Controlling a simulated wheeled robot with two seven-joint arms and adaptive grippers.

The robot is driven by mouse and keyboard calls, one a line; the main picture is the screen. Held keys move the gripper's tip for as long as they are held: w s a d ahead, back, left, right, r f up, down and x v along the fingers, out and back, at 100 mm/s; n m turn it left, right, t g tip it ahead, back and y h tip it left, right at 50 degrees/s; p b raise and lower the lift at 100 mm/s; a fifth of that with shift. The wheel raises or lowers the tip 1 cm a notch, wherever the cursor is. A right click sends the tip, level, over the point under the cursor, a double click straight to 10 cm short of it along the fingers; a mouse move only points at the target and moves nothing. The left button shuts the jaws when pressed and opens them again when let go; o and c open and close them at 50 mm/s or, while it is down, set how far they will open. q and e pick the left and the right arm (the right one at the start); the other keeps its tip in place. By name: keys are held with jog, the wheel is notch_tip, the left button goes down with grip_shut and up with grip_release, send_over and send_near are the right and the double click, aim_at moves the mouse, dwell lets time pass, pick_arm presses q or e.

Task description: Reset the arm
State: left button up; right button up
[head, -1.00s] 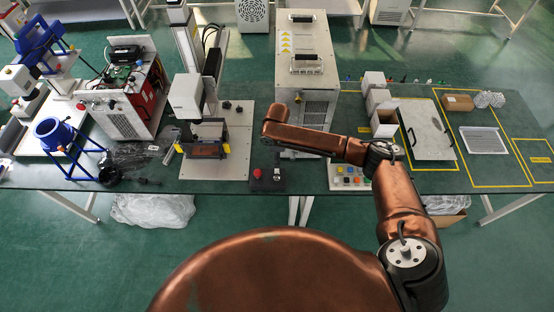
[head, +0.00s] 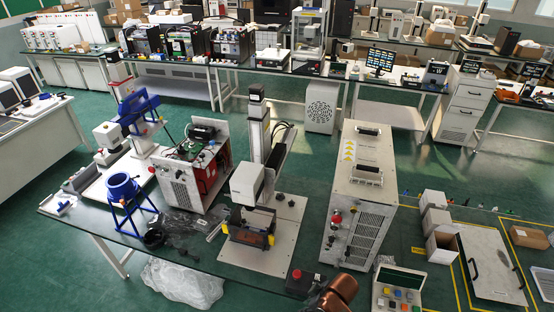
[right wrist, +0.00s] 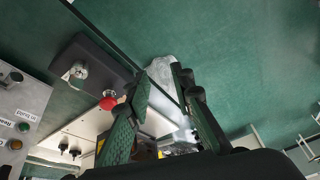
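The task's object is my own arm. In the head view only a short copper piece of my arm (head: 335,294) shows at the bottom edge, near the front edge of the dark workbench (head: 190,262). My right gripper (right wrist: 161,78) shows in the right wrist view, its two green-padded fingers apart with nothing held between them. Beyond the fingers are a red button (right wrist: 108,103) and a dark switch box (right wrist: 90,62), apart from the fingers as far as I can tell. My left gripper is in neither view.
White boxes (head: 436,215) stand at the right. Green floor lies open behind the bench.

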jog(key=s+d+r+m+t+h, duration=0.15)
jog(key=s+d+m, duration=0.35)
jog(key=s+d, duration=0.6)
jog(key=s+d+r+m+h, duration=0.1)
jog(key=s+d+m+h, duration=0.2)
jog(key=s+d+m, duration=0.8)
notch_tip(320, 180, down, 39)
jog(key=d+n+g+b, duration=0.1)
jog(key=n+b, duration=0.5)
jog(key=b, duration=0.2)
jog(key=s+f+g+b, duration=0.1)
jog(key=s+f+b, duration=0.4)
jog(key=s+f, duration=1.3)
notch_tip(320, 180, down, 4)
jog(key=shift+s+d+f+n+b, duration=0.15)
jog(key=shift+s+n+b, duration=0.15)
jog(key=shift+s, duration=0.1)
jog(key=shift+g+y, duration=0.25)
